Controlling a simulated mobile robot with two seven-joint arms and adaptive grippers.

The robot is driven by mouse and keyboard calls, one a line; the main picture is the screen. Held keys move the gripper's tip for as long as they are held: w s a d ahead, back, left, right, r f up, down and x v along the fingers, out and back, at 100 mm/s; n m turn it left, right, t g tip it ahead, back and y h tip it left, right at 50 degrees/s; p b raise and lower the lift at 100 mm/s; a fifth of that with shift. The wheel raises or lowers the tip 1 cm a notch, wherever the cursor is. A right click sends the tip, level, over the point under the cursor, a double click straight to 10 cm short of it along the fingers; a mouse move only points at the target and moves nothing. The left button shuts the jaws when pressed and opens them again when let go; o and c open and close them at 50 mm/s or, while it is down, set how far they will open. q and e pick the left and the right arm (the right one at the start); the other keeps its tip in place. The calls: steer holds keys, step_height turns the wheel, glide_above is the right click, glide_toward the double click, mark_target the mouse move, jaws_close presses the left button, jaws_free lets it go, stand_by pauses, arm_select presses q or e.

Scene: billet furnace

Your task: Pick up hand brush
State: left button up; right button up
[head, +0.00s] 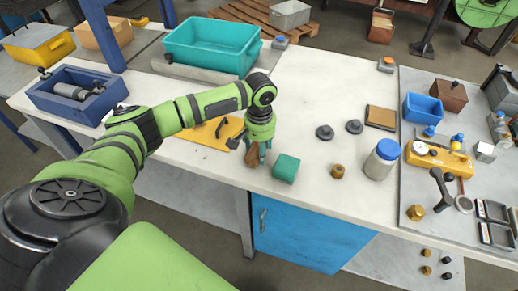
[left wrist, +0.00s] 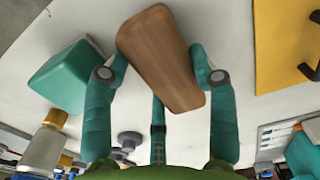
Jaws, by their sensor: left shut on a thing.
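The hand brush shows as a brown wooden block in the left wrist view (left wrist: 160,58). No bristles are visible. My left gripper (head: 258,152) is shut on it, with teal fingers on both sides of the wood. In the head view the brush (head: 251,157) is small and partly hidden by the fingers, at the front edge of the white table. The gripper points down there. I cannot tell whether the brush touches the table top. My right gripper is not in view.
A teal block (head: 286,168) stands just right of the gripper. A yellow plate (head: 208,134) lies to the left.

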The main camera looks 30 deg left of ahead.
arm_select(q)
steer(key=r, duration=0.2)
steer(key=r+b, duration=0.1)
steer(key=shift+d+r, duration=0.4)
steer(key=d+r, duration=0.2)
steer(key=d, duration=0.1)
steer(key=s+d+r+b, duration=0.1)
steer(key=d+r, duration=0.1)
steer(key=d, duration=0.2)
steer(key=d+r+b, duration=0.1)
steer(key=d+r, duration=0.1)
steer(key=d, duration=0.1)
steer(key=shift+s+d+r, duration=0.25)
steer(key=shift+d+r, duration=0.1)
steer(key=shift+d, duration=0.05)
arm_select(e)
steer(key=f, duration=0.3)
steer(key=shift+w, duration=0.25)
